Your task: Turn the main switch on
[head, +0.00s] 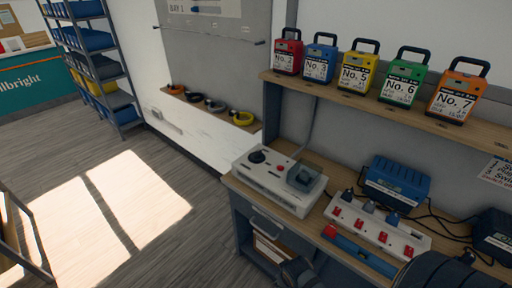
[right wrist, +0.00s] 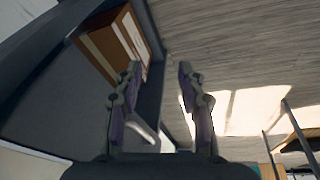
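A white control box (head: 272,184) sits on the left end of the workbench in the head view. On its top are a black rotary knob (head: 257,157), a small red button (head: 280,168) and a dark grey square part (head: 304,176). No readable label shows which one is the main switch, and the knob's setting is too small to tell. My right gripper (right wrist: 158,72) is open and empty in the right wrist view, in front of the bench's lower shelf. Its fingertips are outside the head view. My left gripper is not in view.
A white power strip (head: 377,229) with red switches and plugs lies right of the box, with a blue charger (head: 397,183) behind. A blue-and-red tool (head: 358,250) lies at the front edge. Several numbered battery packs (head: 358,71) stand on the shelf above.

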